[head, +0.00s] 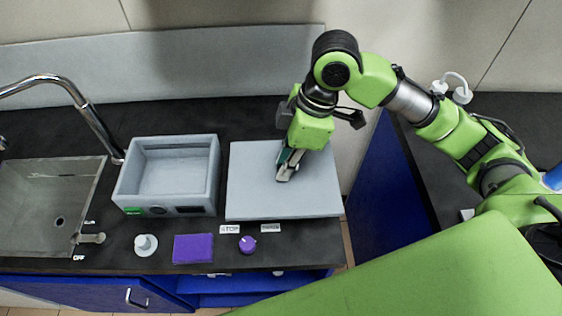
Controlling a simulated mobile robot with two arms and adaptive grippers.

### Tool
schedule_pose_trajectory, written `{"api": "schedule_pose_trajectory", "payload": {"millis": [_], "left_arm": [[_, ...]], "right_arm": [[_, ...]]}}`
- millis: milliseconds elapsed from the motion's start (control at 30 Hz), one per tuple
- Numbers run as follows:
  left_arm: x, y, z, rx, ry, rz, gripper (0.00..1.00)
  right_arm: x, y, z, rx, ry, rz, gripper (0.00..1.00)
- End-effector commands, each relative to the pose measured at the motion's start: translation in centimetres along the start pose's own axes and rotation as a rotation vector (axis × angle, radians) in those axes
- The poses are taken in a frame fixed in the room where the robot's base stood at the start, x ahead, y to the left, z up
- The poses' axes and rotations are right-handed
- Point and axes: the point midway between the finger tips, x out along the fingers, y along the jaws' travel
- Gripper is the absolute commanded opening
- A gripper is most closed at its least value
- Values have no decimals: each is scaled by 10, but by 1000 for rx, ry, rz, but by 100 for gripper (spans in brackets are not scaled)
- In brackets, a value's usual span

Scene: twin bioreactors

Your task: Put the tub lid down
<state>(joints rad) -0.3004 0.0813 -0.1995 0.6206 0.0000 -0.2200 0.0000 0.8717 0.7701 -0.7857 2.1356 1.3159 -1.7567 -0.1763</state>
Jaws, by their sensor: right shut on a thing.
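The tub lid (260,200) is a flat light-grey rectangular plate at the right end of the black counter. It looks level, on or just above the counter; I cannot tell whether it touches. My right gripper (287,172) points down over the lid's middle and is shut on it, with the exact grip partly hidden by the gripper. The grey tub (121,192) stands open and empty just left of the lid. My left gripper is not in view.
A sink (35,225) with a tall tap (95,125) is at the left. Along the front edge are a white knob (146,245), a purple block (193,248), a purple knob (248,244) and small labels (230,229). A gap separates the counter from the right-hand one.

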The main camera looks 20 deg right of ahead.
Motion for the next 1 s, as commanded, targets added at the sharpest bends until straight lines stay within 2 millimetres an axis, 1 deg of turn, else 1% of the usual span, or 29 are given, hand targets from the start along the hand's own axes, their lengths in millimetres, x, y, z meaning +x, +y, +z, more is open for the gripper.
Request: {"api": "schedule_pose_trajectory", "payload": {"millis": [33, 167, 200, 300, 400, 633, 700, 833, 1000], "left_arm": [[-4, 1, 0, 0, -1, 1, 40], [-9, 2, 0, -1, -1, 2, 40], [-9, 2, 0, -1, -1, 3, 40], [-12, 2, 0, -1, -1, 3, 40], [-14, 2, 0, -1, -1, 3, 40], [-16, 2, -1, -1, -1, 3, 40], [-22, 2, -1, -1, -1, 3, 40], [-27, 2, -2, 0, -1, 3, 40], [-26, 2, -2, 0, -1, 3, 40]], "right_arm": [[4, 12, -1, 6, 2, -3, 0], [18, 42, 1, 5, 0, -3, 0], [29, 48, 3, 4, 0, -4, 0], [47, 63, 6, 4, 0, -3, 0], [60, 74, 9, 3, 0, -1, 0], [76, 87, 12, 1, 1, 0, 0], [84, 86, 15, 2, -1, -3, 0], [100, 87, 19, 0, 0, 0, 0], [105, 87, 20, -1, 2, 2, 0]]}}
